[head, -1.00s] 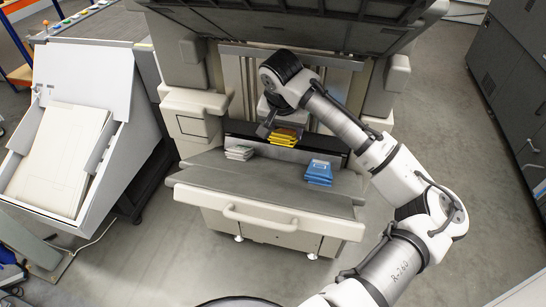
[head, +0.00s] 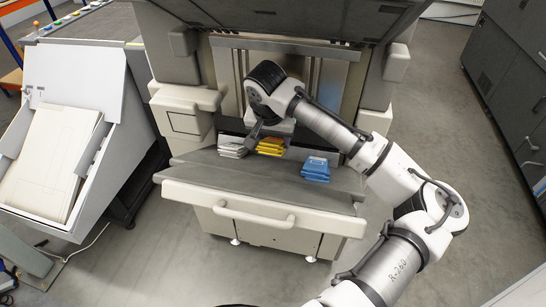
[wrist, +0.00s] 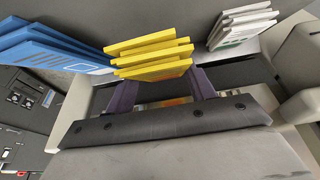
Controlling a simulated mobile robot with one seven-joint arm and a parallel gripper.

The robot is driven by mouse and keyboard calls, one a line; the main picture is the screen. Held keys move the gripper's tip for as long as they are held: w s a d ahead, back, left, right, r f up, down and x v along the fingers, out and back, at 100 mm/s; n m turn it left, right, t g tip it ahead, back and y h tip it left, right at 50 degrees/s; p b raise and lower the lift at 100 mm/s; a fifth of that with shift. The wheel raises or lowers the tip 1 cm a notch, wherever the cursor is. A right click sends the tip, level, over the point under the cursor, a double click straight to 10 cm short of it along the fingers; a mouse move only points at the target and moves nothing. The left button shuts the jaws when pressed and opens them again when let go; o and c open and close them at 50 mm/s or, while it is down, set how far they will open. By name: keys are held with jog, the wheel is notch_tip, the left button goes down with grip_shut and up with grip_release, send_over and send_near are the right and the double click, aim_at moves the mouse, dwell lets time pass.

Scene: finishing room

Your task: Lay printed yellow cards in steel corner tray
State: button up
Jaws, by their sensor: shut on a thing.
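The printed yellow cards (head: 271,146) form a small, uneven stack at the grey shelf of the machine, between a white stack and a blue stack. In the wrist view the yellow cards (wrist: 150,55) stand between the two dark purple fingers. My gripper (wrist: 163,90) is shut on them. In the head view my wrist and hand partly cover the gripper (head: 258,138). I cannot tell whether the cards touch the shelf. I cannot clearly pick out the steel corner tray in either view.
White cards (head: 232,147) lie left of the yellow ones and blue cards (head: 316,169) lie right. The grey shelf (head: 265,178) is bare in front of them. Machine side housings (head: 185,110) flank the opening. A white bin with paper (head: 50,160) stands at left.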

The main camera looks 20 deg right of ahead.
notch_tip(320, 180, down, 4)
jog(key=b, duration=0.3)
jog(key=shift+f, duration=0.25)
jog(key=shift+r, duration=0.1)
jog(key=o, duration=1.1)
